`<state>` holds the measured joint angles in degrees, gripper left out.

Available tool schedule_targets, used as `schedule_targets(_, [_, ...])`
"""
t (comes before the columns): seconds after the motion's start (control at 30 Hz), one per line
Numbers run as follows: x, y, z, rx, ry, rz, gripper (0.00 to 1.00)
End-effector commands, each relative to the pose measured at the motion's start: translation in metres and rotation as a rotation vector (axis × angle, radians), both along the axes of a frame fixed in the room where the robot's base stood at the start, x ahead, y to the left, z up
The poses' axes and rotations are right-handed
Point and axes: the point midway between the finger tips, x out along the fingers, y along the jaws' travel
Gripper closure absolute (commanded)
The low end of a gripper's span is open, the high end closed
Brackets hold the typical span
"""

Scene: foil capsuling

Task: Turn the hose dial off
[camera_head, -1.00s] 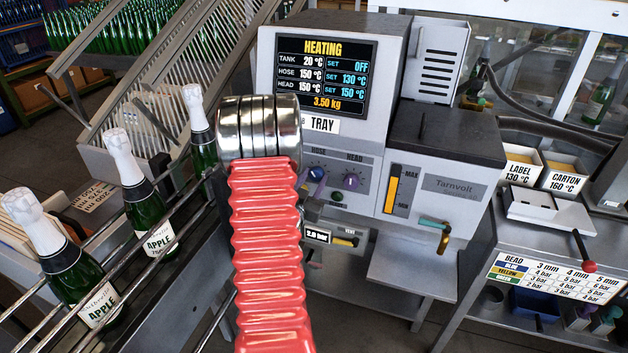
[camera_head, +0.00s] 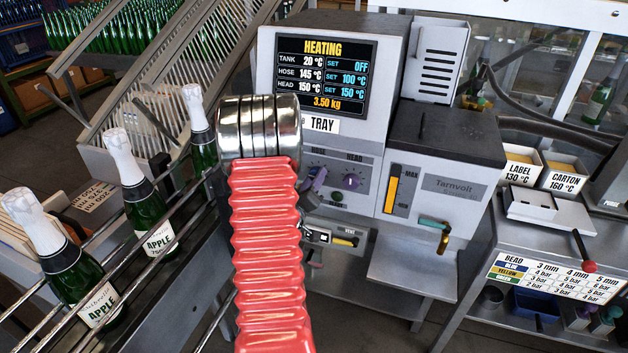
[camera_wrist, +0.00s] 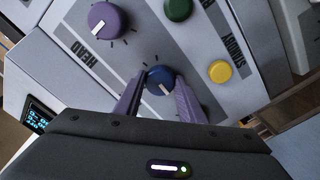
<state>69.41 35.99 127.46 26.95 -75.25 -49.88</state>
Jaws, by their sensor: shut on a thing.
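The blue hose dial (camera_wrist: 160,80) sits between the two purple fingers of my gripper (camera_wrist: 160,98) in the wrist view, with its white pointer showing. My gripper is shut on it. In the head view my purple gripper (camera_head: 318,181) is at the hose side of the control panel and largely covers the dial. The display (camera_head: 325,77) reads HEATING, tank 20 °C set OFF, hose 145 °C set 100 °C, head 150 °C set 150 °C.
The purple head dial (camera_head: 352,181) is beside the hose dial; it also shows in the wrist view (camera_wrist: 106,20). Green (camera_wrist: 178,9) and yellow (camera_wrist: 220,71) buttons are close by. Bottles (camera_head: 152,225) stand on rails at left. A red ribbed sleeve (camera_head: 266,250) blocks the centre.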

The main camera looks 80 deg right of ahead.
Motion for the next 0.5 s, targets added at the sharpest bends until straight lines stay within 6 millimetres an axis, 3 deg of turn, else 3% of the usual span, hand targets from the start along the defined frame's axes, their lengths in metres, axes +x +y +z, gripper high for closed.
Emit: schedule_targets(0.5, [0.0006, 0.0021, -0.0049, 0.054, 0.446, 0.005, 0.86])
